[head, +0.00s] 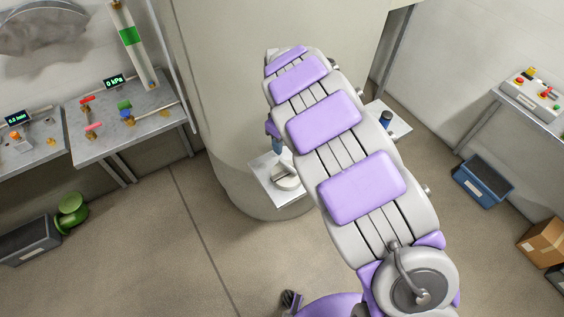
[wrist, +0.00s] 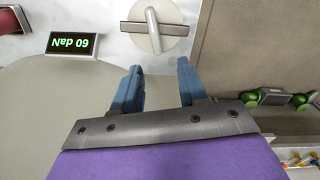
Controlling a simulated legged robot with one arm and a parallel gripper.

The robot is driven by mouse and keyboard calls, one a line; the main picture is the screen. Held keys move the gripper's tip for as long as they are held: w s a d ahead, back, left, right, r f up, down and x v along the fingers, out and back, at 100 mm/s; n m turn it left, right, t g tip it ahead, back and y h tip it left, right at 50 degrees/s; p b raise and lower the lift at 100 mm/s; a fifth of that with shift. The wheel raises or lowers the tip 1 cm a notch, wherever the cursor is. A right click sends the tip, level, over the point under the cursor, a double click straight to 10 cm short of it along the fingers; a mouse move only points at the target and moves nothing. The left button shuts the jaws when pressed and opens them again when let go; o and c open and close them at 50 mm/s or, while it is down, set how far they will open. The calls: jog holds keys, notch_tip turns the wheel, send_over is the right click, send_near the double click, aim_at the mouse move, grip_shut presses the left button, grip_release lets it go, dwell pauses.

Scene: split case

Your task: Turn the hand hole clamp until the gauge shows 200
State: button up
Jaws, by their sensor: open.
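The hand hole clamp shows in the wrist view as a pale disc with a flat grey crossbar (wrist: 174,29) and a rounded white handle (wrist: 153,30) over it. In the head view it is the pale round piece (head: 286,178) on a small shelf, partly hidden by my arm. My gripper (wrist: 159,76) has two blue fingers, apart and empty, pointing toward the clamp with a gap between. In the head view, my arm hides most of the gripper.
A large pale column (head: 225,110) stands behind the shelf. On the left, a bench (head: 170,140) holds valves and a 0 kPa display (head: 114,81). A blue bin (head: 482,182) and cardboard box (head: 545,240) stand right. The floor at centre left is clear.

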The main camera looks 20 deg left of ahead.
send_over(286, 164)
jog(key=d, duration=0.3)
jog(key=f, duration=0.4)
jog(key=shift+s+a+f+b, duration=0.1)
jog(key=shift+a+f+b, duration=0.1)
jog(key=shift+f+b, duration=0.15)
jog(key=a+f, duration=0.1)
jog(key=f, duration=0.1)
jog(key=a+f, duration=0.1)
jog(key=f, duration=0.1)
jog(key=a+f, duration=0.1)
jog(key=f, duration=0.1)
jog(key=shift+a, duration=0.2)
jog(key=shift+d+r, duration=0.2)
jog(key=shift+d, duration=0.45)
jog(key=shift+d+r, duration=0.2)
jog(key=shift+d, duration=0.65)
jog(key=shift+c, duration=0.8)
jog(key=shift+a, duration=0.35)
jog(key=c, duration=0.3)
jog(key=shift+a+f, duration=0.25)
jog(key=shift+a, duration=0.55)
grip_shut()
jog(key=shift+d, duration=0.35)
